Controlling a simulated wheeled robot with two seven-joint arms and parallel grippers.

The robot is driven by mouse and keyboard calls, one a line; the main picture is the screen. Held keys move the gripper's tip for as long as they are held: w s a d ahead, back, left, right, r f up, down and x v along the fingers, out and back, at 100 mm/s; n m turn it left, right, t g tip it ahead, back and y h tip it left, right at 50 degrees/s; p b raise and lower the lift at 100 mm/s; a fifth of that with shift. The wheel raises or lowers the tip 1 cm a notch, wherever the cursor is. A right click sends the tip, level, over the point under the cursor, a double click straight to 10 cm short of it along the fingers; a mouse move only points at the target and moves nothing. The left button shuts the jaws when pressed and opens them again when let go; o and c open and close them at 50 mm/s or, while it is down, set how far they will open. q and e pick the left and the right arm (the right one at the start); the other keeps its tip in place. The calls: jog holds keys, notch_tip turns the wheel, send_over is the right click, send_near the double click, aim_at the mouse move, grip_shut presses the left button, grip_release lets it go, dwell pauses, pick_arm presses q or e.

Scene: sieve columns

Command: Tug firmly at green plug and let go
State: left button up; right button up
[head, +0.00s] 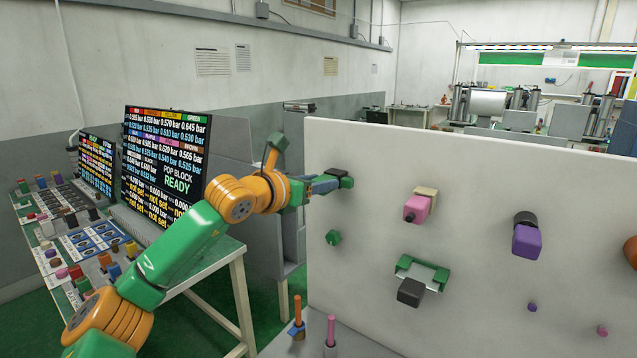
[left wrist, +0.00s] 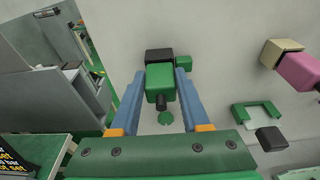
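The green plug (left wrist: 159,78) is a small block with a dark stub, seated at a black socket (left wrist: 158,55) on the white upright panel (head: 380,150). In the left wrist view my left gripper (left wrist: 160,84) has one blue finger on each side of the plug, with no clear gap, so it looks shut on it. In the head view my left gripper (head: 328,184) reaches the panel's upper left, and its fingers hide most of the plug. The black socket (head: 340,172) shows just above them. My right gripper is not in view.
Right of it on the panel are a pink plug (head: 417,209), a purple plug (head: 527,241) and a black plug (head: 411,292) by a green bracket. A green knob (head: 333,237) sits below my gripper. A bench with screens (head: 165,155) stands at left.

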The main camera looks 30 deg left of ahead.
pick_arm(q)
jog(key=o, duration=0.4)
jog(key=b+v, duration=0.4)
jog(key=v, duration=0.3)
jog(key=shift+f, duration=0.1)
